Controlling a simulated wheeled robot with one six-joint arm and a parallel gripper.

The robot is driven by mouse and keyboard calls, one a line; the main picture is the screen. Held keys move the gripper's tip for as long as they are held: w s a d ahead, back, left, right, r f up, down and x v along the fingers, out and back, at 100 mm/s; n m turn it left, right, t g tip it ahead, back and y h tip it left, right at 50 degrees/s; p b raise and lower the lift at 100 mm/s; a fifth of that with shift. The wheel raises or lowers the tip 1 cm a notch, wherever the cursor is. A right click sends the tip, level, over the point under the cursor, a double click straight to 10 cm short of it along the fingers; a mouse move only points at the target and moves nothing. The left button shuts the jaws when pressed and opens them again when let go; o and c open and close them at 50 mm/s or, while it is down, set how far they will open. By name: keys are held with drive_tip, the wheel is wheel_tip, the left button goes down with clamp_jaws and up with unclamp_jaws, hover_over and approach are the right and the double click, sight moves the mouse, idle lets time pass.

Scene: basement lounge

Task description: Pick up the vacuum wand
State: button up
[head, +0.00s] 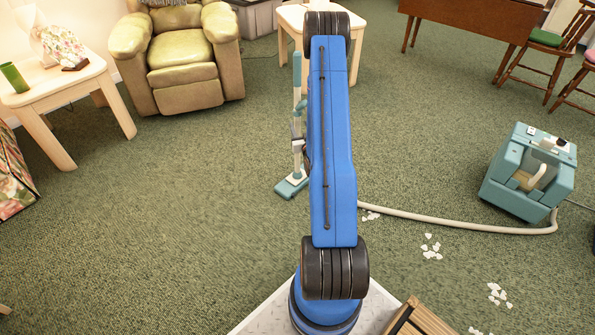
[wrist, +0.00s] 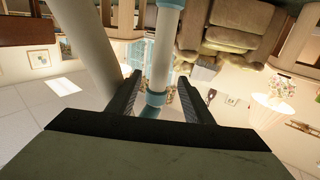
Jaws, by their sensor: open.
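The vacuum wand (head: 297,165) is a slim pale tube with teal parts. It stands upright on its teal floor head (head: 291,187), partly hidden behind my blue arm in the head view. In the wrist view, which looks upside down, the wand (wrist: 161,50) runs between the two dark fingers of my gripper (wrist: 158,86). The fingers are open on either side of it, with a visible gap on each side. In the head view my gripper is mostly hidden by my arm.
The teal vacuum body (head: 528,172) stands at the right, with a pale hose (head: 455,225) along the carpet. White scraps (head: 430,250) lie nearby. An armchair (head: 180,60) and side table (head: 60,80) are at the left, a brown table (head: 470,18) at the back right.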

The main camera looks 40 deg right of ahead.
sight(298, 122)
drive_tip(key=shift+x, duration=2.5)
drive_tip(key=shift+d, duration=0.1)
clamp_jaws()
